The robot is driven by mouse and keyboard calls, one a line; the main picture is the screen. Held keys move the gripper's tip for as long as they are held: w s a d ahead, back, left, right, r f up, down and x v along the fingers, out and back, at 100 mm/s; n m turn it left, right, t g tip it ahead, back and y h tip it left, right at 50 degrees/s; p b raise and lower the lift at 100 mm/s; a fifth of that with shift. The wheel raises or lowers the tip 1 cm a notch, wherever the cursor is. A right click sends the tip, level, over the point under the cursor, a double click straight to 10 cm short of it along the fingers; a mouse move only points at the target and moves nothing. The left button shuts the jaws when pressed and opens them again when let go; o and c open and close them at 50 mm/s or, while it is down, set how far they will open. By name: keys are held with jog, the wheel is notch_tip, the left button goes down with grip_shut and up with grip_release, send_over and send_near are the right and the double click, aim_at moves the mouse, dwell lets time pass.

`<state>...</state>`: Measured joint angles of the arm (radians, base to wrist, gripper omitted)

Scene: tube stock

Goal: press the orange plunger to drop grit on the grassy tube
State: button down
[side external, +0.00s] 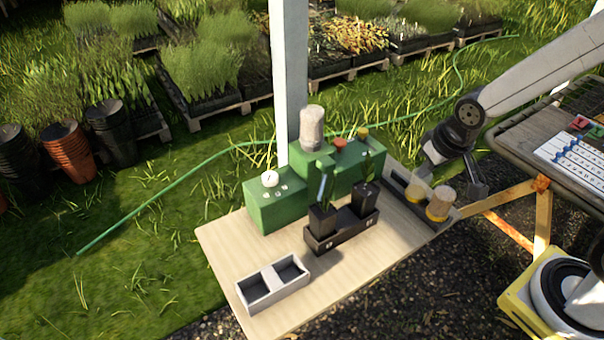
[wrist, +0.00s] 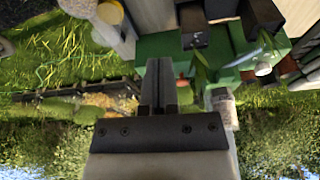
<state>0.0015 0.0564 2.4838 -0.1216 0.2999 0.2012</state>
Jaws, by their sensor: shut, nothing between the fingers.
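The orange plunger (side external: 339,143) stands on top of the green dispenser (side external: 262,212), right of its grey hopper (side external: 312,128). Two dark tubes with green shoots stand upright in a black rack (side external: 343,235) in front. The left tube (side external: 322,220) has a pale tag; the right tube (side external: 364,198) has leaves rising from it. I cannot tell which one is the grassy tube. My gripper (wrist: 167,85) is shut and empty in the wrist view, with the dispenser beyond its tips. In the side view it is right of the dispenser, apart from the plunger.
A yellow knob (side external: 362,132) sits right of the plunger. A white dial (side external: 269,178) is at the dispenser's left. Two yellow-banded jars (side external: 439,205) stand near my gripper. An empty two-cell grey tray (side external: 272,284) is at the front left. A pale post (side external: 290,80) rises behind the dispenser.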

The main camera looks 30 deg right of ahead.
jog(key=w+r+m+t, duration=0.2)
jog(key=w+m+t, duration=0.15)
jog(key=w, duration=0.95)
jog(key=r+m+t+y, duration=0.1)
jog(key=m+t, duration=0.1)
jog(key=m, duration=0.1)
send_over(341, 143)
jog(key=shift+f, duration=0.25)
jog(key=shift+f, duration=4.1)
